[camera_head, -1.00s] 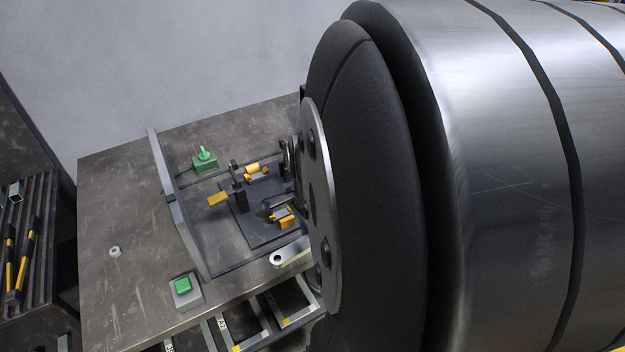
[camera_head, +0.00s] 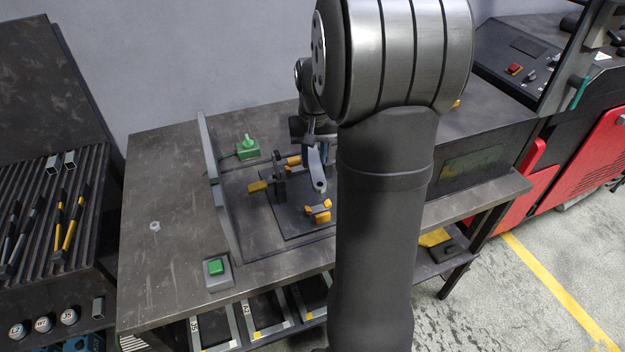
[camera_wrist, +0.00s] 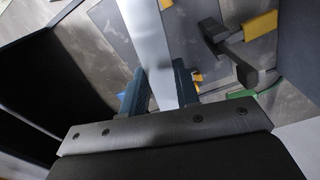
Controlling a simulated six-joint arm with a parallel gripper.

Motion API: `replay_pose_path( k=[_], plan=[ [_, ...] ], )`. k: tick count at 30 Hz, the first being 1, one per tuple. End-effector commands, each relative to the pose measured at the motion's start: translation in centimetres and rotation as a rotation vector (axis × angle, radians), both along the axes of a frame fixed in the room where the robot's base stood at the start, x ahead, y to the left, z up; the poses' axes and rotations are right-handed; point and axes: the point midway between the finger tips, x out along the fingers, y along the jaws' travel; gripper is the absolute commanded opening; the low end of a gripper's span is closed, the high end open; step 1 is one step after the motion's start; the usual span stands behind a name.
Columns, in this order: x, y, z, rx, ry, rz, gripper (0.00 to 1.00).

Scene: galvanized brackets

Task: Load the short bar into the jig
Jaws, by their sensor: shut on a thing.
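My gripper (camera_wrist: 160,88) is shut on the short bar (camera_wrist: 148,38), a flat pale metal strip between its two teal fingers in the wrist view. In the head view the gripper is mostly hidden behind my arm; the short bar (camera_head: 317,172) sticks out toward the camera, with a hole near its rounded end. The jig (camera_head: 288,222) is a dark plate with yellow-tipped clamps on the table. The bar is over the jig's right part, between the clamps as seen from the head; I cannot tell whether it touches. A jig clamp (camera_wrist: 228,40) also shows in the wrist view.
A grey upright panel (camera_head: 218,190) stands left of the jig. A green-topped device (camera_head: 247,148) is behind it, and a green button box (camera_head: 217,270) is at the front edge. A nut (camera_head: 155,226) lies on the clear left part of the table (camera_head: 170,180).

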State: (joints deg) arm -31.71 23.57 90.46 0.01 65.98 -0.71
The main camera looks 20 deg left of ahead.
Motion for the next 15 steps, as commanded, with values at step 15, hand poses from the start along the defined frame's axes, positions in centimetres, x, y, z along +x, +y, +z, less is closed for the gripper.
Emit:
replay_pose_path(
  k=[15],
  plan=[
    [1.9,3.0,-4.8,-0.002,0.003,0.223,0.0]
  ],
)
